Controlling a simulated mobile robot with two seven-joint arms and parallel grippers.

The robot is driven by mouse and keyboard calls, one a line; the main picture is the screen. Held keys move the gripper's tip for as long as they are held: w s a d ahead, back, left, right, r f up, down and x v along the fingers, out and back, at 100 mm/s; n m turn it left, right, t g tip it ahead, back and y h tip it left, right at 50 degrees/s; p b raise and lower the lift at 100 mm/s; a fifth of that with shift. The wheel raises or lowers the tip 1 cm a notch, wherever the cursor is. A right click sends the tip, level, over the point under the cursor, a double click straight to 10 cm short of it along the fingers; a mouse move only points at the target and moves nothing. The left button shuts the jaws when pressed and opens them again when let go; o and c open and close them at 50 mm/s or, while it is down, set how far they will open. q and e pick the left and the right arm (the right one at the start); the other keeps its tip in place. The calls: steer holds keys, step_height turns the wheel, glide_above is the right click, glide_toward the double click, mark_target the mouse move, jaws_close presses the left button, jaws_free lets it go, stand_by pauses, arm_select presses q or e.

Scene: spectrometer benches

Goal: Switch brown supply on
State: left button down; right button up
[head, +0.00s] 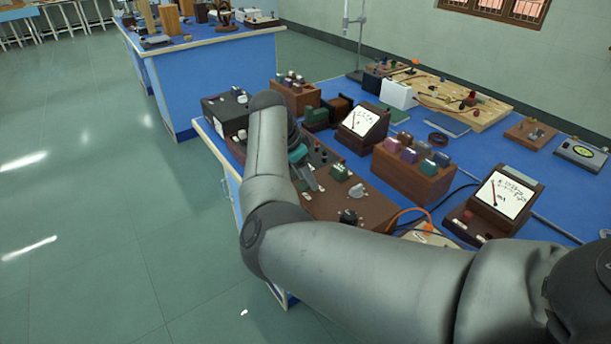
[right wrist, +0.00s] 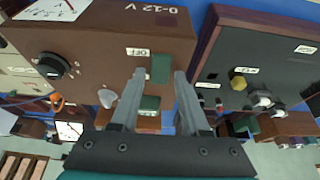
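The brown supply (head: 378,212) is a brown box on the blue bench, with knobs on its top. In the right wrist view its panel (right wrist: 110,28) carries the label "0-12 V", a black knob (right wrist: 52,66), a grey knob (right wrist: 108,98) and an "OFF" label (right wrist: 138,51). A green switch-like block (right wrist: 160,68) is beside that label. My right gripper (right wrist: 159,74) is open and empty, with its fingertips on either side of this block in the picture; contact cannot be told. In the head view my right gripper (head: 311,184) is over the supply, partly hidden by my arm. My left gripper is out of view.
A black box (head: 222,108) stands beyond the supply. A meter (head: 362,127), a wooden block with several coloured pieces (head: 410,180) and a second meter (head: 505,197) stand to the right. An orange cable (head: 405,212) lies close by. Open floor is on the left.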

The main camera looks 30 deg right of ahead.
jaws_close()
steer(key=shift+d+r+p, duration=0.1)
steer(key=shift+r+p, duration=0.05)
steer(key=shift+p, duration=0.4)
steer(key=y+p, duration=0.2)
steer(key=p, duration=0.1)
steer(key=shift+d+r, duration=0.1)
steer(key=shift+d, duration=0.2)
steer(key=shift+f+y+p, duration=0.25)
steer(key=shift+y+p, duration=0.05)
steer(key=shift+y, duration=0.3)
steer(key=shift+o, duration=1.4)
jaws_free()
